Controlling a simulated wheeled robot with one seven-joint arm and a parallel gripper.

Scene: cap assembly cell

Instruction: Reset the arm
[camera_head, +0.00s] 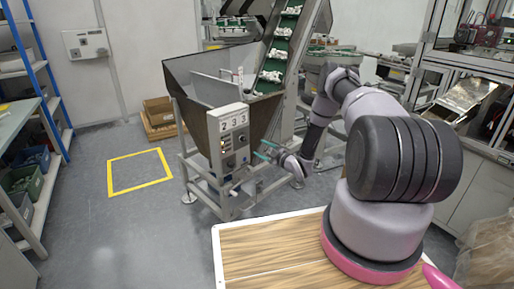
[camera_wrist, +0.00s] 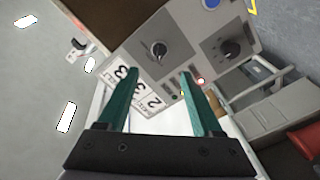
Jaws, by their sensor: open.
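My arm reaches from the lower right of the head view toward the hopper machine.
The metal hopper (camera_head: 195,85) stands on a frame, with a green-stepped conveyor (camera_head: 275,65) rising behind it. A yellow floor square (camera_head: 138,185) is empty at the left. Shelves with bins (camera_head: 25,180) stand far left. A wood-topped surface (camera_head: 270,250) lies below my arm.

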